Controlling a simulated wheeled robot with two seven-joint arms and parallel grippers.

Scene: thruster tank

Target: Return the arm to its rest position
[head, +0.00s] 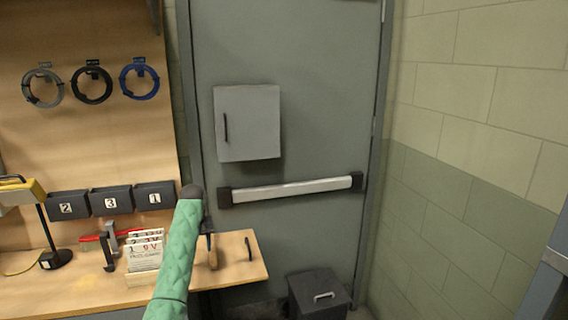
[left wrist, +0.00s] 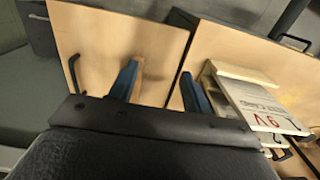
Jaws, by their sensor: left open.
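My left arm, in a green sleeve, rises from the bottom of the head view in front of the bench. My left gripper (head: 210,245) is partly hidden behind it, over a light wooden board with a dark handle (head: 249,248). In the left wrist view the two blue fingers of my left gripper (left wrist: 160,86) stand apart, with bare wood showing between them. I see nothing clamped in them. A brownish shape beside the left finger is too unclear to name. My right gripper is in neither view.
A rack of cards (head: 145,255) stands close left of my arm, also in the wrist view (left wrist: 255,100). Numbered bins (head: 110,200) and cable coils (head: 92,84) hang behind. A door push bar (head: 290,190), grey cabinet (head: 247,123) and dark floor box (head: 318,293) are to the right.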

